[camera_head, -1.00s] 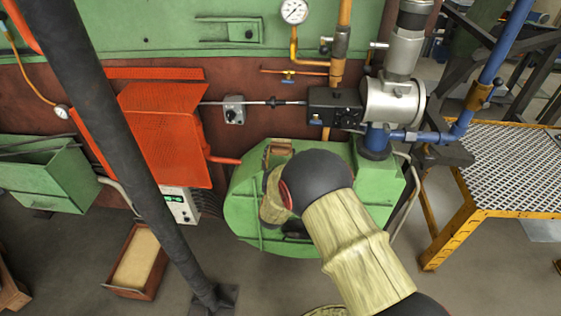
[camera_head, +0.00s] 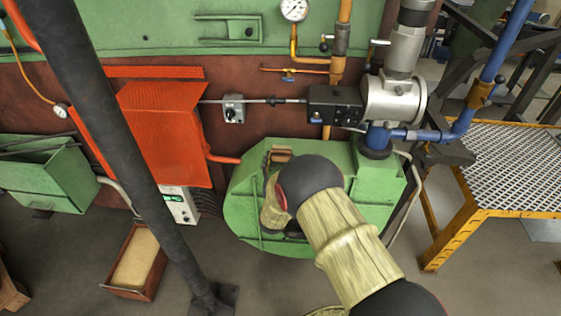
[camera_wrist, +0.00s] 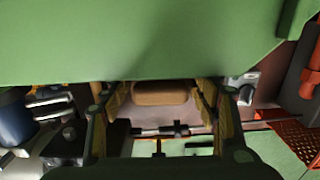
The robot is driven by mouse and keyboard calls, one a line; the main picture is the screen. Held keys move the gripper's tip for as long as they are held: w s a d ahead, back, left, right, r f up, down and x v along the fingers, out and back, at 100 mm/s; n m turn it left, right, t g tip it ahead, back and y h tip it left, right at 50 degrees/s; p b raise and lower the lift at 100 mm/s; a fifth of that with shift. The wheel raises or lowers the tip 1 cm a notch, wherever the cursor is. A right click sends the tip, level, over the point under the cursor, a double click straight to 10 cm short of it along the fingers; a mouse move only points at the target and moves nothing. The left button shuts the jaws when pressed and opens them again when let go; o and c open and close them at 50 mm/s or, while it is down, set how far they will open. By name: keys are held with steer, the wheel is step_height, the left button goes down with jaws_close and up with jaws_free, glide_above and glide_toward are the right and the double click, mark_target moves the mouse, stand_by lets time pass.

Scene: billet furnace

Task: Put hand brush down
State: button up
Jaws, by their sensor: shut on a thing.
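My gripper (camera_wrist: 164,108) shows in the wrist view with a finger on each side of the hand brush (camera_wrist: 160,93), a tan wooden block shape. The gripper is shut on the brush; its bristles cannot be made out. The brush is close to a flat green surface (camera_wrist: 150,40); I cannot tell whether they touch. In the head view a small brown part (camera_head: 282,152), apparently the brush, shows over the green housing (camera_head: 245,205). There my arm hides most of the gripper.
A silver valve body (camera_head: 392,100) and blue pipe (camera_head: 470,115) stand right of the housing. A mesh-topped yellow table (camera_head: 510,165) is further right. An orange panel (camera_head: 165,130) and dark post (camera_head: 120,130) are left. A box of sand-coloured material (camera_head: 135,262) sits on the floor.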

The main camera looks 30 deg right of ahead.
steer(key=shift+s+f, duration=0.1)
steer(key=shift+f, duration=0.2)
